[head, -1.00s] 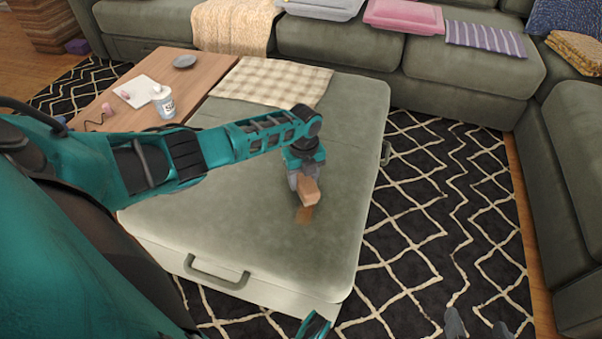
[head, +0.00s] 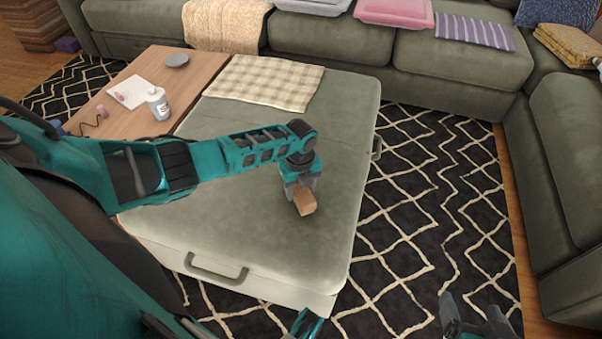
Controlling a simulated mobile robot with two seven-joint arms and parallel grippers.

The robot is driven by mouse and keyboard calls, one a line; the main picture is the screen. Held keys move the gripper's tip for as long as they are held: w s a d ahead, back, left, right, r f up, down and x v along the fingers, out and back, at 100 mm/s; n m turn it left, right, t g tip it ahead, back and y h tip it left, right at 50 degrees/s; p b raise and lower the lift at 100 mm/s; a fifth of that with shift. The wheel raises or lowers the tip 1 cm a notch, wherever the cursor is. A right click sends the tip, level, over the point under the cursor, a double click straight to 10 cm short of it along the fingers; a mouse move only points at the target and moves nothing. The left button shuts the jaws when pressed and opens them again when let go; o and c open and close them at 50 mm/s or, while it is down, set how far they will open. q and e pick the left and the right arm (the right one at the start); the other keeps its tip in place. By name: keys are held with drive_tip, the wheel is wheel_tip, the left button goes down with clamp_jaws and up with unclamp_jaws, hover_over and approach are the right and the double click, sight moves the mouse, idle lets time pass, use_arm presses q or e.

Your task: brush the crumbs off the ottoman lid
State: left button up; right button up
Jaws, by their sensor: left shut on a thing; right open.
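The ottoman lid (head: 225,225) is a large grey-green padded top in the middle of the view. My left gripper (head: 299,188) is over the lid's right half, shut on a brush (head: 306,203) with a light wooden body. The brush is low over the lid; I cannot tell whether its underside touches it. No crumbs are clearly visible on the lid; the patch under and behind the brush is hidden. My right gripper (head: 474,318) is open and empty at the bottom right, over the rug.
A checked cloth (head: 268,82) lies on the lid's far end. The green sectional (head: 335,48) borders the back and right. Patterned rug (head: 425,190) lies clear between.

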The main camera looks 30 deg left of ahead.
use_arm(q)
drive_tip(key=shift+s+d+r+p, duration=0.1)
drive_tip(key=shift+s+d+p, duration=0.05)
drive_tip(key=shift+s+p, duration=0.4)
drive_tip(key=shift+s+d+p, duration=0.15)
drive_tip(key=shift+s+p, duration=0.35)
drive_tip(key=shift+s, duration=0.05)
drive_tip(key=shift+s+d+p, duration=0.2)
drive_tip(key=shift+s+p, duration=0.35)
drive_tip(key=shift+s, duration=0.05)
drive_tip(key=shift+s+f, duration=0.2)
drive_tip(key=shift+s, duration=0.05)
drive_tip(key=p, duration=0.1)
drive_tip(key=s, duration=0.1)
drive_tip(key=s+d+p, duration=0.1)
drive_tip(key=shift+s+r+p, duration=0.15)
drive_tip(key=shift+r+p, duration=0.1)
drive_tip(key=shift+p, duration=0.05)
drive_tip(key=shift+s+d+p, duration=0.2)
drive_tip(key=shift+s+p, duration=0.3)
drive_tip(key=shift+s, duration=0.15)
drive_tip(key=shift+s+d+p, duration=0.15)
drive_tip(key=shift+s+p, duration=0.3)
drive_tip(key=shift+s, duration=0.2)
drive_tip(key=shift+s+d+f+p, duration=0.2)
drive_tip(key=shift+s+p, duration=0.1)
drive_tip(key=shift+s, duration=0.3)
drive_tip(key=shift+s+f, duration=0.1)
